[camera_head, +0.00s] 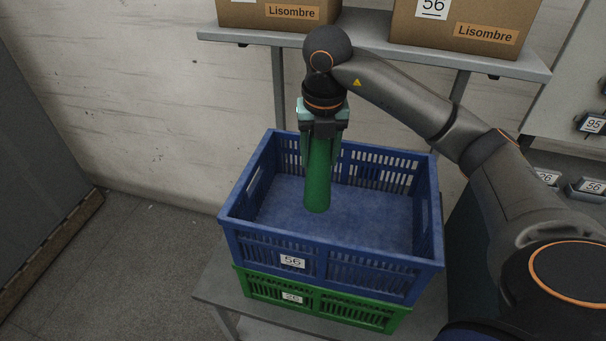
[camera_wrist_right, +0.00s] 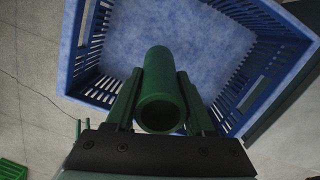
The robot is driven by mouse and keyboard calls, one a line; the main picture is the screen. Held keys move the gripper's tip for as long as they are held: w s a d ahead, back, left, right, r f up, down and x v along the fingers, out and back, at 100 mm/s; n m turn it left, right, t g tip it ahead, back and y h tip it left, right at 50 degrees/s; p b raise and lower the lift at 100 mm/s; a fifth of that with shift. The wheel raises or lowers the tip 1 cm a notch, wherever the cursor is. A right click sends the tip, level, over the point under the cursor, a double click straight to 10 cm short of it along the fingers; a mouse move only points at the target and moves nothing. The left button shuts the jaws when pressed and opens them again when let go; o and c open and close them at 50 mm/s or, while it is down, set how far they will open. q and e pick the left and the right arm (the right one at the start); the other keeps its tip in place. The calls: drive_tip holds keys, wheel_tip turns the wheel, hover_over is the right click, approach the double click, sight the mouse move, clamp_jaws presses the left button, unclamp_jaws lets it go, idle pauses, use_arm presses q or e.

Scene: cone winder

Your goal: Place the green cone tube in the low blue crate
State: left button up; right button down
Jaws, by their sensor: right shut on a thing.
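My right gripper (camera_head: 322,135) is shut on the green cone tube (camera_head: 318,180). The tube hangs roughly upright, within the outline of the blue crate (camera_head: 262,262); I cannot tell whether its lower end touches the crate floor. In the right wrist view the tube (camera_wrist_right: 160,104) sits between the fingers of the gripper (camera_wrist_right: 161,112), its open end facing the camera. The blue crate (camera_wrist_right: 84,45) lies beyond it there, and its floor looks bare. The blue crate carries a label 56 and stands on a green crate (camera_head: 262,287). My left gripper is not in view.
The crates stand on a low grey table (camera_head: 215,290). Behind them is a shelf (camera_head: 372,46) with two cardboard boxes (camera_head: 280,12) marked Lisombre. Labelled fittings (camera_head: 590,188) are on the right. The floor at the left is clear.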

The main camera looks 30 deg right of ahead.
drive_tip(key=w+a+f+p, duration=0.1)
drive_tip(key=w+f, duration=0.3)
drive_tip(key=f, duration=0.4)
drive_tip(key=shift+a+f, duration=0.2)
drive_tip(key=shift+f, duration=0.2)
drive_tip(key=shift+c, duration=1.3)
unclamp_jaws()
wheel_tip(320, 180, up, 12)
drive_tip(key=s, duration=0.1)
drive_tip(key=shift+a, duration=0.35)
drive_tip(key=shift+s, duration=0.1)
